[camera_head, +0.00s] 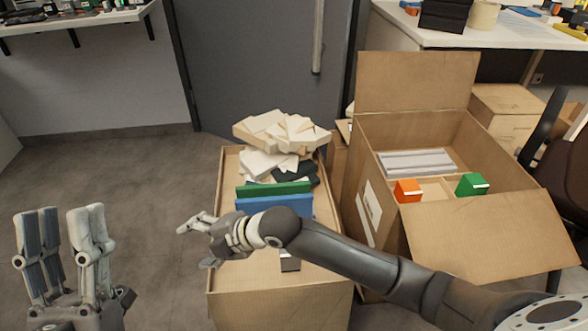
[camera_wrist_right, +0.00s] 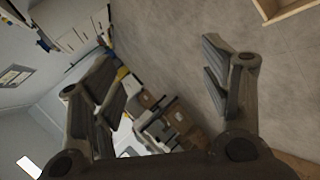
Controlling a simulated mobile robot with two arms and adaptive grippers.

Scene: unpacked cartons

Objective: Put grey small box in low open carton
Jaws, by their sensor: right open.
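The low open carton (camera_head: 218,245) stands on the floor in the middle of the head view. A small grey box with a white face (camera_head: 290,262) shows inside its near part, just below my right forearm, which hides some of it. My right gripper (camera_head: 196,246) is open and empty, reaching across the carton to just beyond its left wall. In the right wrist view its fingers (camera_wrist_right: 160,90) are spread with nothing between them. My left gripper (camera_head: 65,215) is raised at the lower left, fingers apart and empty, away from the carton.
The low carton also holds a pile of cream pieces (camera_head: 280,135), a green slab (camera_head: 272,189) and a blue slab (camera_head: 255,205). A taller open carton (camera_head: 415,80) at right holds an orange box (camera_head: 408,191) and a green box (camera_head: 472,184). The floor at left is clear.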

